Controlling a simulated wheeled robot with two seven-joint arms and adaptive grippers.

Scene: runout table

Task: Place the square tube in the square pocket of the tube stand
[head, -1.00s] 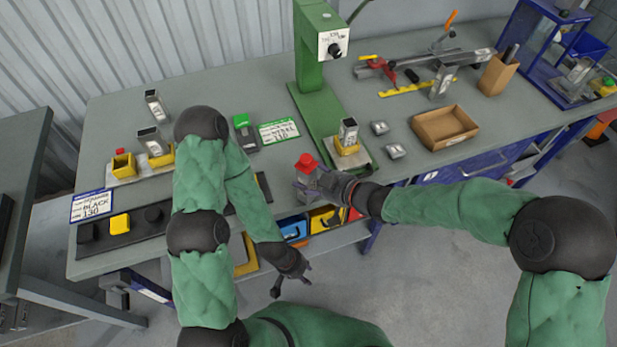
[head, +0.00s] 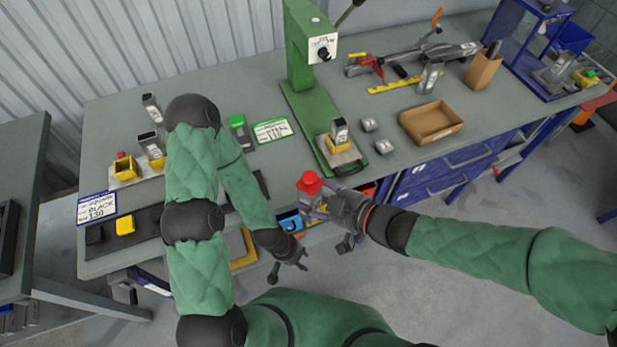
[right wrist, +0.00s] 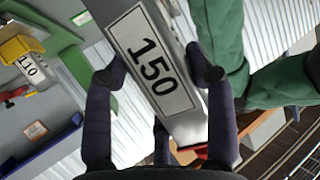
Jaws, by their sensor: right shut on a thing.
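My right gripper (head: 328,207) is shut on a grey square tube (head: 310,203) with a red end (head: 310,183), held in front of the table's front edge. In the right wrist view, the fingers (right wrist: 158,78) grip the tube (right wrist: 172,118) from both sides, and its label reads 150. The tube stand (head: 118,183) is a pale plate with yellow pockets at the table's left. The yellow pocket (head: 125,170) at its left looks empty; a grey tube (head: 150,143) stands at the other, partly hidden by my left arm. My left gripper (head: 288,262) is open and empty, low before the table.
A black strip with a yellow block (head: 125,225) lies along the front left. A cardboard tray (head: 431,122) and two small grey blocks lie right of the press.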

